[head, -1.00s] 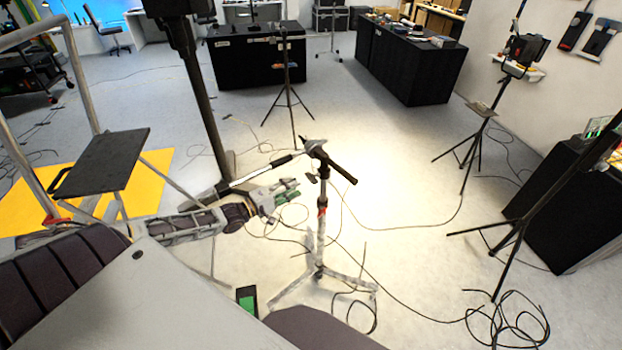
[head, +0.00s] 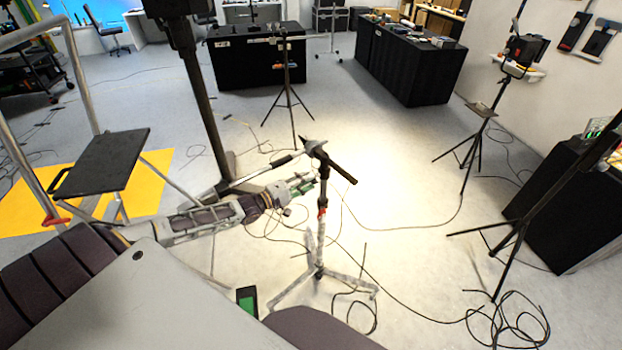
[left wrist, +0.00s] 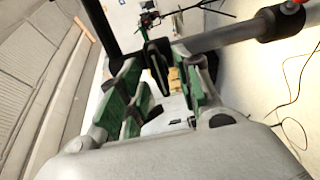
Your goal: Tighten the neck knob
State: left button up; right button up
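The stand (head: 320,228) stands upright on pale floor in the middle of the head view, with a black handle (head: 338,168) and a long silver bar at its top. A small black knob (left wrist: 157,62) is at its neck; in the head view it is hard to make out beside the fingers. My left gripper (head: 304,184) is at the neck, just left of the post. In the left wrist view its green-padded fingers are apart, one on each side of the knob, with no clear contact. My right gripper is not in view.
A red-marked collar (left wrist: 292,5) sits on the post near the gripper. A dark upright pole (head: 203,100) rises behind my left arm. Loose cables (head: 508,318) lie on the floor.

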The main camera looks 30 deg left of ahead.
pick_arm(q)
jog(key=shift+x, duration=1.3)
jog(key=shift+c, duration=0.4)
grip_shut()
